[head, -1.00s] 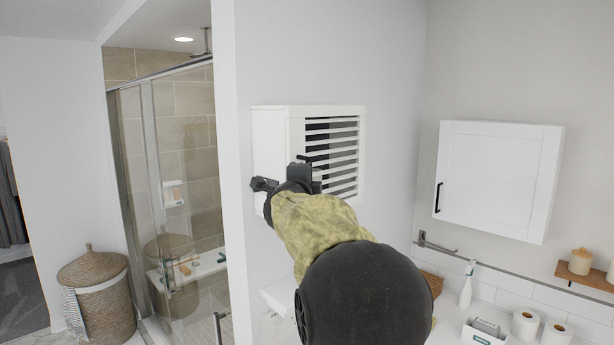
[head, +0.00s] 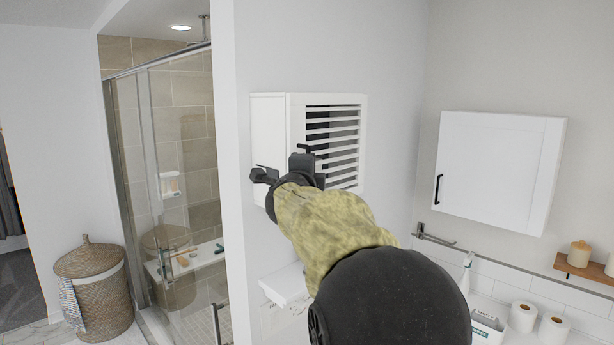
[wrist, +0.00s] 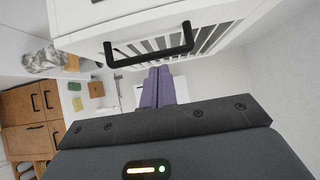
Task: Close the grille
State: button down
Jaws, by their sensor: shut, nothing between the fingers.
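The grille is a white slatted front (head: 332,125) on a white box fixed to the wall, mid-picture in the head view. Dark gaps show between its slats. In the wrist view, its slats (wrist: 222,38) and a black bar handle (wrist: 150,47) on its white frame are close by. My gripper (wrist: 157,84) has its purple fingers together and empty, just beside the handle in that view. I cannot tell if they touch. In the head view, my wrist covers the grille's lower left part and hides the fingertips. How far the grille stands open is unclear.
A white wall cabinet (head: 494,172) with a black handle hangs at right. Below it are a metal rail, toilet rolls (head: 522,316) and a small wooden shelf (head: 586,268). A glass shower (head: 180,190) and wicker basket (head: 95,292) stand at left.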

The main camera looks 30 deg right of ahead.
jog(key=shift+w+a+b, duration=0.85)
jog(key=shift+a+b, duration=0.1)
jog(key=shift+a, duration=3.65)
jog(key=s+a+f+n+y+b, duration=0.1)
jog(key=a+f+n+y+b, duration=0.25)
jog(key=f, duration=0.55)
jog(key=s+a+f+n+g+y, duration=0.1)
jog(key=a+f+n+y, duration=0.25)
jog(key=f+n, duration=0.45)
jog(key=s+a+f+n+y+b, duration=0.1)
jog(key=a+f+n+y+b, duration=0.25)
jog(key=f, duration=0.65)
jog(key=s+a+f+n+g+b, duration=0.2)
jog(key=s+f+n+g, duration=0.8)
jog(key=s+f, duration=1.4)
jog(key=shift+a+f+n+g+y, duration=0.3)
jog(key=shift+a+f+n+y, duration=0.2)
jog(key=shift+a+f, duration=0.15)
